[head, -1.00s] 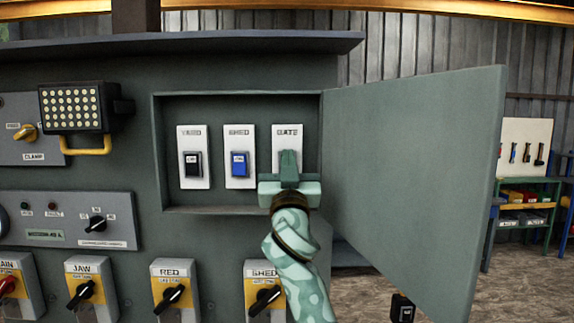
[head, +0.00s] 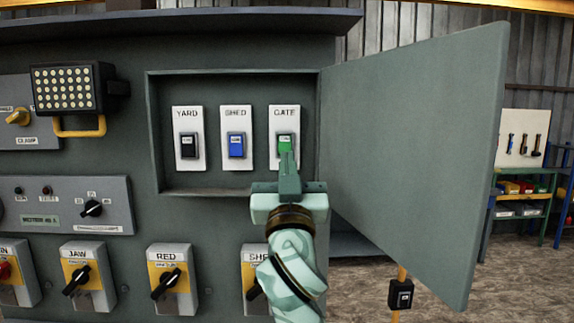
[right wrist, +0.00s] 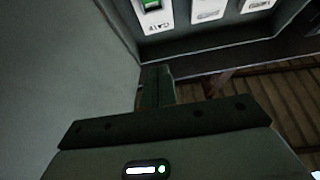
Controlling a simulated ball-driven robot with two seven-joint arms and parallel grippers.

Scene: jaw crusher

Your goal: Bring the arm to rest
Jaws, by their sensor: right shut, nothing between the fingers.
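My right gripper (head: 289,172) is shut and empty in the head view. It stands in front of the open switch box, with its fingertips just below the green GATE switch (head: 285,142). I cannot tell whether they touch it in this view. In the right wrist view the shut fingers (right wrist: 157,85) show apart from the green switch (right wrist: 151,4), which is at the top edge. The black YARD switch (head: 188,145) and the blue SHED switch (head: 236,145) sit to the left on white plates. My left gripper is not in view.
The box door (head: 415,160) stands open to the right of my right arm. Below the box are rotary switches, RED (head: 169,281) and JAW (head: 79,279). A lamp (head: 65,90) with a yellow handle juts out at left. A shelf (head: 520,200) stands far right.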

